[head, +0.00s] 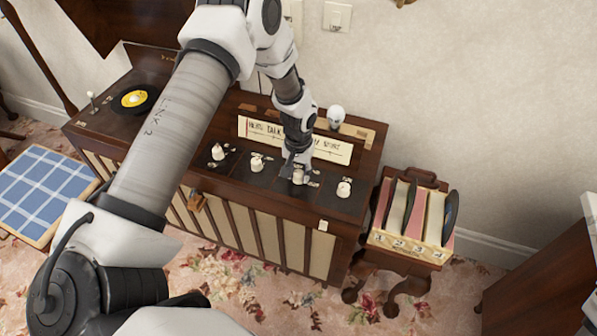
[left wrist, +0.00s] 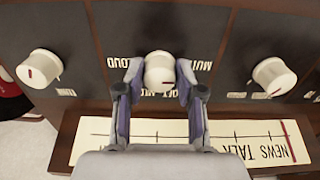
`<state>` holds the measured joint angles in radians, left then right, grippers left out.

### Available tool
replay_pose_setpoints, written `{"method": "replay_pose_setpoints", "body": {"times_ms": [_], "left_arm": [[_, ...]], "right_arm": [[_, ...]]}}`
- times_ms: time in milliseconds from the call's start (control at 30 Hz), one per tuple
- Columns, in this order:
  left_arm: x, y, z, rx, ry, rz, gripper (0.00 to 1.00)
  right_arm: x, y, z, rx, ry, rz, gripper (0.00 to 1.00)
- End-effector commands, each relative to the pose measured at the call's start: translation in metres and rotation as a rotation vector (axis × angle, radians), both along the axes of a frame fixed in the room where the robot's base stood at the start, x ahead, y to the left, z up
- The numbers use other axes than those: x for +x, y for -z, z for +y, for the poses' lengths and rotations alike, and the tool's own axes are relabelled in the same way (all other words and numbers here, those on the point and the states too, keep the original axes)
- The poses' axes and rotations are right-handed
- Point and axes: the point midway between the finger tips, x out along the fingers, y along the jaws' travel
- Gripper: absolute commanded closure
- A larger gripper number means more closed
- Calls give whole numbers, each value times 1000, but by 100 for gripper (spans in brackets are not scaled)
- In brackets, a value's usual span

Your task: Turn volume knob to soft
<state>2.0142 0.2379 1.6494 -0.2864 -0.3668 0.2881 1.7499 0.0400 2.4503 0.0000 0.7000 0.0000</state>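The volume knob (left wrist: 160,70) is a cream round knob on the dark console panel, with LOUD and MUTE lettering beside it, upside down in the left wrist view. A small red mark shows on its lower part in that view. More lettering below it is partly hidden by my fingers. In the head view the knob (head: 298,177) is third from the left in the row. My left gripper (left wrist: 159,68) has one finger on each side of the knob, with what look like narrow gaps; firm contact cannot be made out. My right gripper is not in view.
Neighbouring knobs (left wrist: 39,69) (left wrist: 273,76) stand on both sides. A tuning strip (head: 323,145) and a white bulb-shaped object (head: 336,116) are behind. A record player (head: 136,98) is at the console's left, and a record stand (head: 410,245) stands right of it.

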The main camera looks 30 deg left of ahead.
Motion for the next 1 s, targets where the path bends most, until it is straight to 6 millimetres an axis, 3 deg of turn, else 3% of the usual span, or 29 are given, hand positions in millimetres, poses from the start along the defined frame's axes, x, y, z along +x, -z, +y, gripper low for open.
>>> {"method": "replay_pose_setpoints", "body": {"times_ms": [33, 67, 567, 1000], "left_arm": [[0, 0, 0, 0, 0, 0, 91], [0, 0, 0, 0, 0, 0, 100], [0, 0, 0, 0, 64, -1, 100], [1, 0, 0, 1, 394, -2, 100]], "right_arm": [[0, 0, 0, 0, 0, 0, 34], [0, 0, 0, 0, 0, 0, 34], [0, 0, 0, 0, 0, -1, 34], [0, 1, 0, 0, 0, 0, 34]]}}
